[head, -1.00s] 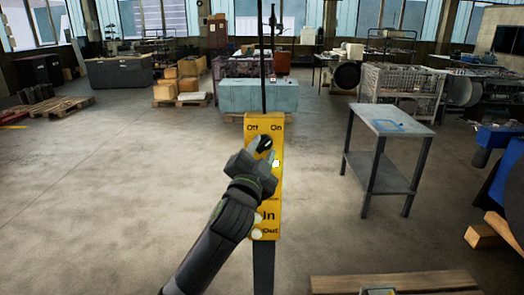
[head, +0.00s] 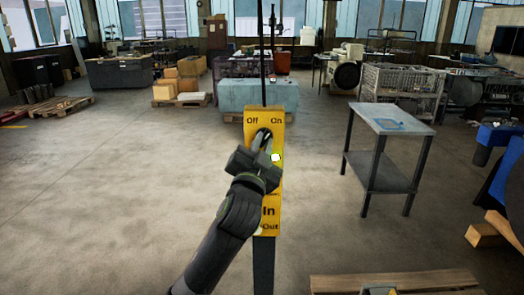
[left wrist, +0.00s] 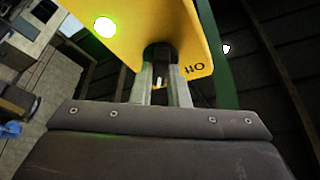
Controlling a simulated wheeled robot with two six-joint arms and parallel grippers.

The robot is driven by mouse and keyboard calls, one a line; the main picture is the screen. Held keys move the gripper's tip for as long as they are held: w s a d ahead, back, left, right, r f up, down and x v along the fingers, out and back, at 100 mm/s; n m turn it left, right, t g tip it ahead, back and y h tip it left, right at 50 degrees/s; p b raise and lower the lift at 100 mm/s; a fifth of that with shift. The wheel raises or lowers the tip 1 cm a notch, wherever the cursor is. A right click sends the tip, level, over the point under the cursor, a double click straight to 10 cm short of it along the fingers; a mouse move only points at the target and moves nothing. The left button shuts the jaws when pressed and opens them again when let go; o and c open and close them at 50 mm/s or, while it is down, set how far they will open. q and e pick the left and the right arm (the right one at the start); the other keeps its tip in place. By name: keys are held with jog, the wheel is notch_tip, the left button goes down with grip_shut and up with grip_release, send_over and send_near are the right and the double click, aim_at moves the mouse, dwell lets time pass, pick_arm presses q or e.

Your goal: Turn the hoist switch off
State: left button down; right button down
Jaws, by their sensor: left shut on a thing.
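The hoist switch (head: 264,132) is a black rotary knob on the yellow control box (head: 249,113), below the words "Off" on the left and "On" on the right. My left gripper (head: 265,143) is shut on the knob, with one finger on each side of it. The left wrist view also shows the fingers (left wrist: 161,82) on either side of the dark knob (left wrist: 160,50), near the word "Off". The fingers hide much of the knob, so I cannot tell where it points. My right gripper is not in view.
A lit lamp (head: 275,157) is on the box beside my fingers, and it glows in the left wrist view too. "In" and "Out" labels sit lower on the box. A grey metal table (head: 390,120) stands to the right. The floor (head: 100,190) at left is clear.

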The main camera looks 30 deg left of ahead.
pick_arm(q)
jog(key=n+y+b, duration=0.2)
jog(key=n, duration=0.2)
jog(key=n+g+y+b, duration=0.1)
jog(key=n+y+b, duration=0.1)
jog(key=n+b, duration=0.1)
jog(key=n+g+y+b, duration=0.1)
jog(key=n+b, duration=0.2)
jog(key=n, duration=0.2)
jog(key=shift+w+d+f+y, duration=0.15)
jog(key=shift+d+f+y, duration=0.15)
jog(key=shift+y, duration=0.1)
jog(key=n+g+y+b, duration=0.1)
jog(key=n, duration=0.1)
jog(key=n+g+y+b, duration=0.1)
jog(key=n+b, duration=0.1)
jog(key=n, duration=0.1)
jog(key=shift+r, duration=0.1)
jog(key=shift+w+d+r+n+g+y+b, duration=0.15)
jog(key=shift+n+g+b, duration=0.4)
jog(key=shift+n, duration=0.7)
jog(key=shift+s+a+r+n+g+y+b, duration=0.1)
jog(key=shift+n+g+y+b, duration=0.3)
jog(key=shift+n, duration=0.85)
jog(key=shift+g, duration=0.25)
jog(key=c, duration=1.4)
grip_release()
jog(key=shift+w, duration=0.1)
